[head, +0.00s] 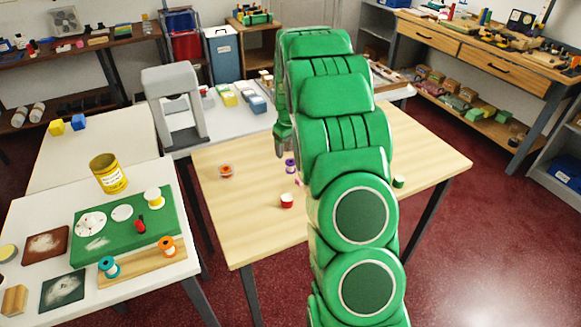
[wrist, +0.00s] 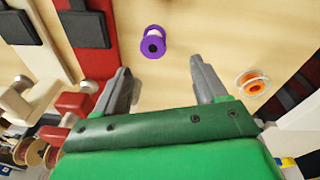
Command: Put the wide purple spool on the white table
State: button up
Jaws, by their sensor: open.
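A purple spool (head: 290,166) stands on the light wooden table (head: 240,240), close to my gripper (head: 281,148). In the wrist view the purple spool (wrist: 152,41) has a dark centre hole and lies just beyond the fingertips, between their lines. My gripper (wrist: 160,66) is open and empty, its fingers apart from the spool. The white table (head: 30,215) stands at the left in the head view, with a green mat on it. Another pale table (head: 90,150) stands behind it. My arm hides part of the wooden table.
An orange spool with pale flanges (wrist: 252,82) stands right of my gripper in the wrist view. A red spool (head: 287,200) and a green one (head: 398,181) are also on the wooden table. The white table holds a yellow can (head: 108,174), a rack (head: 140,264) and other spools.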

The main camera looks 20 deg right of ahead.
aim_at(291, 162)
jog(key=shift+w+d+f+n+g, duration=0.2)
jog(key=shift+d+n+g, duration=0.1)
jog(key=shift+n, duration=0.3)
jog(key=shift+w+d+f+n+g, duration=0.1)
jog(key=shift+d+f+n+g, duration=0.15)
jog(key=shift+n, duration=0.35)
jog(key=shift+s+d+f+n+g, duration=0.1)
jog(key=shift+d+f+n+g, duration=0.2)
jog(key=shift+n, duration=0.3)
jog(key=shift+a+f, duration=0.2)
jog(key=shift+f, duration=3.55)
jog(key=shift+w, duration=0.2)
jog(key=c, duration=1.2)
jog(key=shift+r, duration=0.1)
